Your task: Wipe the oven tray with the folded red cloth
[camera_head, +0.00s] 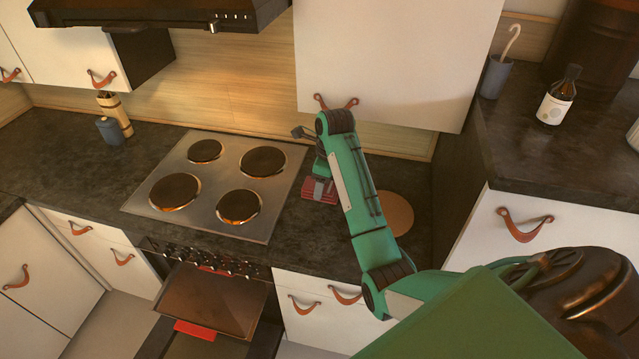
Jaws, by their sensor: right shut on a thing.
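The folded red cloth (309,190) is on the dark counter just right of the hob. My right gripper (322,192) is above it, pointing down and shut on it. The jaws cover part of the cloth, and I cannot tell whether it is pressed on the counter or slightly lifted. The oven tray (208,300) is brown with a dark rim. It sits in front of the oven below the hob, at the lower left, well apart from the cloth. My left gripper is not in view.
The steel hob (224,178) has several round plates. A round wooden board (393,213) lies right of my forearm. A wall cabinet (385,60) hangs close above the arm. A red piece (195,330) shows below the tray. A bottle (557,98) stands on the right counter.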

